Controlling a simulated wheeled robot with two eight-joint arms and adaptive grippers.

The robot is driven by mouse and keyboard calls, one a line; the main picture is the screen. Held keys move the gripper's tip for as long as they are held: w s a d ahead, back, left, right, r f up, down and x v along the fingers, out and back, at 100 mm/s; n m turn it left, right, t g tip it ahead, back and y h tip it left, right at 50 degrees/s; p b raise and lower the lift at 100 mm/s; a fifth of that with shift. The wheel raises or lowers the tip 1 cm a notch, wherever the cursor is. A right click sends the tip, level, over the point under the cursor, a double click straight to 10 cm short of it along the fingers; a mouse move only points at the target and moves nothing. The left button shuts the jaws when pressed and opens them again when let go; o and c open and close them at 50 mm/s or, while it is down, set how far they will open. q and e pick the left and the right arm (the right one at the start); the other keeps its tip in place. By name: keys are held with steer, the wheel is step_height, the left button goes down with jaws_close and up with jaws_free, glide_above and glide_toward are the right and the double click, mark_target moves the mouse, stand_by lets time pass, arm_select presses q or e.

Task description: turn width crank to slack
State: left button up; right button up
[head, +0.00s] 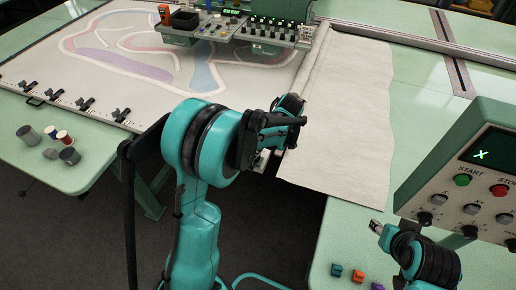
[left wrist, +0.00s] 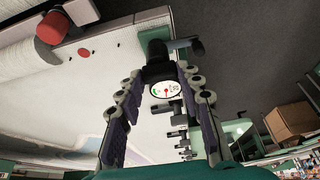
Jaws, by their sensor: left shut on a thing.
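In the left wrist view, the two fingers of my left gripper (left wrist: 161,78) are on either side of the black width crank (left wrist: 158,66), and the gripper is shut on it. A small round white dial (left wrist: 166,91) with a red pointer shows between the fingers. In the head view my left wrist is at the frame's near edge beside the white cloth; the arm hides most of the crank and the fingertips. My right gripper (head: 377,228) is at the lower right, below the control box, apart from the crank; its finger opening is too small to judge.
A control box (head: 465,185) with a lit screen stands at the right. A white cloth (head: 345,120) lies over the green table. The patterned cloth (head: 130,50) is at the left under the tufting head. Spools (head: 62,143) and small coloured blocks (head: 357,275) sit on the table's near parts.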

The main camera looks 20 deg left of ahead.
stand_by(0.3)
arm_select(q)
steer(key=o, duration=1.2)
steer(key=shift+c, duration=0.2)
steer(key=shift+r, duration=0.1)
steer(key=v, duration=1.1)
steer(key=shift+d+r, duration=0.15)
steer(key=shift+r, duration=0.25)
